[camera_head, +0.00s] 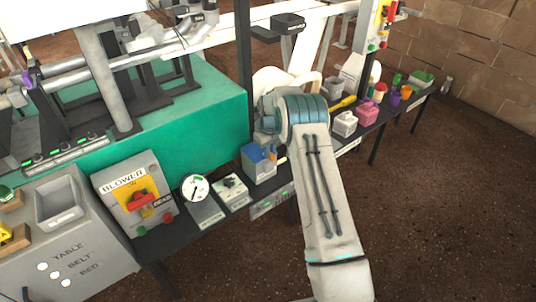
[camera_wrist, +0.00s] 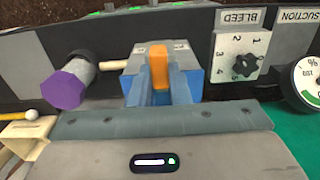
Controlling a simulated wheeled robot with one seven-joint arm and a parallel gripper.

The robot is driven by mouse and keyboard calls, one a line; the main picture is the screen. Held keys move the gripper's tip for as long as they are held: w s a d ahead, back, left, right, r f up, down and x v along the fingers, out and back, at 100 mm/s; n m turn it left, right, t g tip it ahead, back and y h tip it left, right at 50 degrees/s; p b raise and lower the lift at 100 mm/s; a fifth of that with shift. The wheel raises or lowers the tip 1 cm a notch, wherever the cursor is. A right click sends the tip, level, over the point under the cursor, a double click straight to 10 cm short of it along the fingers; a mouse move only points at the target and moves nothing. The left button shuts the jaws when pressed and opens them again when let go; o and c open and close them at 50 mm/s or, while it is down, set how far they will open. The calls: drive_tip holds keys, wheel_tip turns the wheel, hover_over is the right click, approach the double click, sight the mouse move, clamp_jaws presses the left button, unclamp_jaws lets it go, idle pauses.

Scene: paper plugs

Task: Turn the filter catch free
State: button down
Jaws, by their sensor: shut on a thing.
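The filter catch appears as an orange upright lever (camera_wrist: 158,66) in the wrist view, standing at the middle of a blue and grey box (camera_wrist: 192,82). In the head view this box (camera_head: 258,165) sits on the dark bench, left of my arm, with a bit of orange at its right side. My gripper (camera_wrist: 160,84) reaches the box and is shut on the orange catch. The finger contact is hard to make out against the blue. In the head view my arm hides the gripper.
The BLEED dial box (camera_wrist: 238,55) and suction gauge (camera_wrist: 306,82) stand right of the filter in the wrist view. A purple hexagonal knob (camera_wrist: 64,90) is close on its left. In the head view the BLOWER switch box (camera_head: 133,195) stands farther left.

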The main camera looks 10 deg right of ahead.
drive_tip(key=n, duration=0.4)
drive_tip(key=shift+n, duration=0.4)
drive_tip(key=n, duration=0.4)
drive_tip(key=shift+f+n, duration=0.1)
drive_tip(key=shift+n, duration=0.3)
drive_tip(key=n, duration=0.3)
drive_tip(key=shift+a+n, duration=0.1)
drive_tip(key=shift+n, duration=0.2)
drive_tip(key=n, duration=0.5)
drive_tip(key=shift+s+a+f, duration=0.1)
drive_tip(key=shift+s+f, duration=0.05)
drive_tip(key=c, duration=1.6)
unclamp_jaws()
drive_tip(key=shift+o, duration=0.8)
